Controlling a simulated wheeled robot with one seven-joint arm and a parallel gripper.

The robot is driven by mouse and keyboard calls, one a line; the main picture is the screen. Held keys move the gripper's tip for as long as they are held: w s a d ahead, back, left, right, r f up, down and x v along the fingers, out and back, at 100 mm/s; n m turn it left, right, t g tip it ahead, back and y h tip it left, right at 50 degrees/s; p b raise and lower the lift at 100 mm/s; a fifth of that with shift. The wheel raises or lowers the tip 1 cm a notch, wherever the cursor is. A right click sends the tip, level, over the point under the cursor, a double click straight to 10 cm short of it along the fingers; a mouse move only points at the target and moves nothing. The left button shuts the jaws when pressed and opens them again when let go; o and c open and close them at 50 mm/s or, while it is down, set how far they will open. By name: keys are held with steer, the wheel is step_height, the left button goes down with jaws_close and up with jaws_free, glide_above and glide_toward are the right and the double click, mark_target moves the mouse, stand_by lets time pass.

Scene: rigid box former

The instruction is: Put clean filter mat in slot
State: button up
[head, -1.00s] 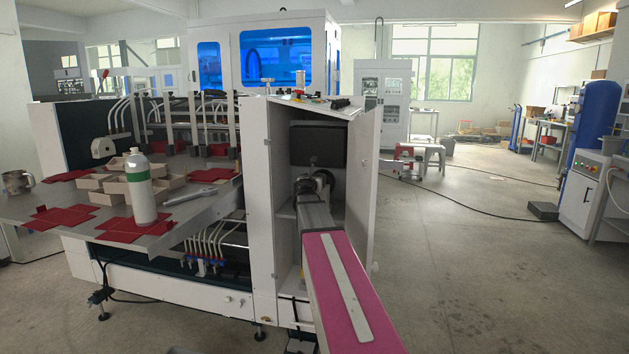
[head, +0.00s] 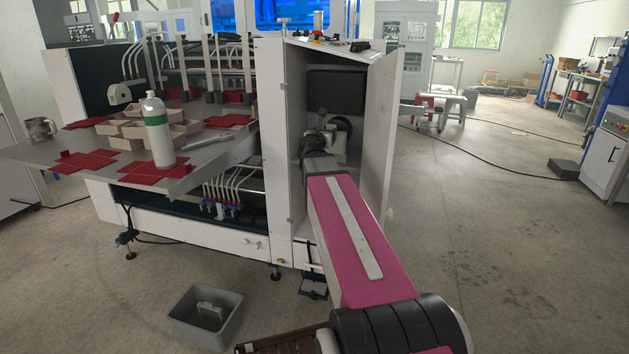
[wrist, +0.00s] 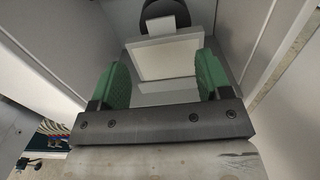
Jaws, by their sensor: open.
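My gripper (wrist: 162,68) is open, with its two green fingers apart in the wrist view. Ahead of and between them is a pale rectangular panel with a raised rim (wrist: 165,60) and a small white tab on top. It may be the clean filter mat or its slot; I cannot tell which. Nothing is visibly held. In the head view my arm reaches into the open white cabinet (head: 277,140), and its end hides much of the inside. A light grey piece (head: 211,311) stands in a grey bin (head: 183,325) on the floor; I cannot tell whether it is a filter mat.
The cabinet door (head: 380,130) stands open close to the right of my arm. A metal table (head: 215,150) at left carries a white bottle (head: 158,135), cartons and red blanks. Tools lie on the cabinet top (head: 320,43). The floor at right is largely clear.

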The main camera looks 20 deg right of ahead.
steer(key=a+f+n+t+y, duration=0.2)
steer(key=a+f+n+y, duration=0.8)
steer(key=n, duration=0.7)
steer(key=s+a+f+n+g+y, duration=0.4)
steer(key=s+a+f+n+g, duration=0.2)
steer(key=a+f+n, duration=0.5)
steer(key=s+d+f+n+g+h, duration=0.2)
steer(key=s+f+n+g, duration=0.3)
steer(key=s+f+n, duration=0.2)
steer(key=s+d+f+n+g+h, duration=0.1)
steer(key=s+f+n+g+h, duration=0.1)
steer(key=s+f+n+g, duration=0.4)
steer(key=s+f+n, duration=0.1)
steer(key=s+f, duration=0.3)
steer(key=s, duration=0.1)
steer(key=shift+s+d+n, duration=0.35)
steer(key=shift+d+n, duration=0.05)
